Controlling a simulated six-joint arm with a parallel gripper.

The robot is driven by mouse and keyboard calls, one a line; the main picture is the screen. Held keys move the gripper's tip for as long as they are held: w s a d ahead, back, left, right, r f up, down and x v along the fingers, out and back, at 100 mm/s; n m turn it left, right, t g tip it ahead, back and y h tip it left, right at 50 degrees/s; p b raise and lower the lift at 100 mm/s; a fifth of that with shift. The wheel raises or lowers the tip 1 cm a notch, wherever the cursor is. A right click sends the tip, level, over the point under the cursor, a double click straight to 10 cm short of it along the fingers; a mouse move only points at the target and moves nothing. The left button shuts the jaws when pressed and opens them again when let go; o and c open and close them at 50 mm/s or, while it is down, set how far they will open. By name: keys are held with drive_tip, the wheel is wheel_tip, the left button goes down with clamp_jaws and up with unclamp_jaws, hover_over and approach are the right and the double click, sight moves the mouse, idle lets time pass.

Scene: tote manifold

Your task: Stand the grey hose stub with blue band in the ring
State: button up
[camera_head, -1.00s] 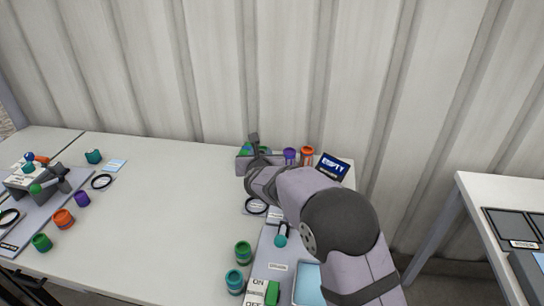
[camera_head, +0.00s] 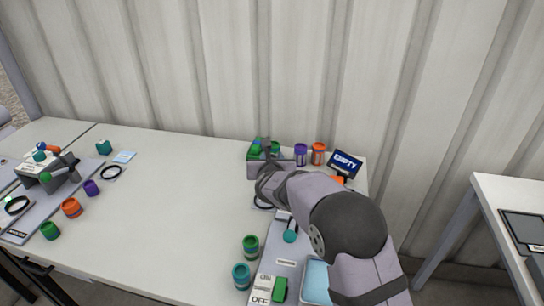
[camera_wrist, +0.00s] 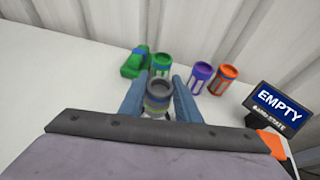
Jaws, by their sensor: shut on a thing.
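The grey hose stub (camera_wrist: 158,97) stands between the two blue-grey fingers of my gripper (camera_wrist: 159,84) in the wrist view. My gripper is shut on it. Its open top faces the camera; a blue band is hard to make out. In the head view my gripper (camera_head: 267,152) is by the grey block at the back, and my arm hides the stub. A black ring (camera_head: 262,205) shows partly beside my arm. Another black ring (camera_head: 111,173) lies farther left on the table.
A green stub (camera_wrist: 161,63), a purple stub (camera_wrist: 201,74) and an orange stub (camera_wrist: 223,79) stand beyond my gripper. The EMPTY sign (camera_wrist: 279,106) stands to their right. A green stub (camera_head: 251,246) and a teal stub (camera_head: 241,276) stand at the front. The middle table is clear.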

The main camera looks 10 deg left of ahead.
drive_tip(key=shift+f+b, duration=2)
drive_tip(key=shift+b, duration=0.1)
drive_tip(key=o, duration=1.2)
drive_tip(key=shift+b+v, duration=0.8)
drive_tip(key=shift+v, duration=2.85)
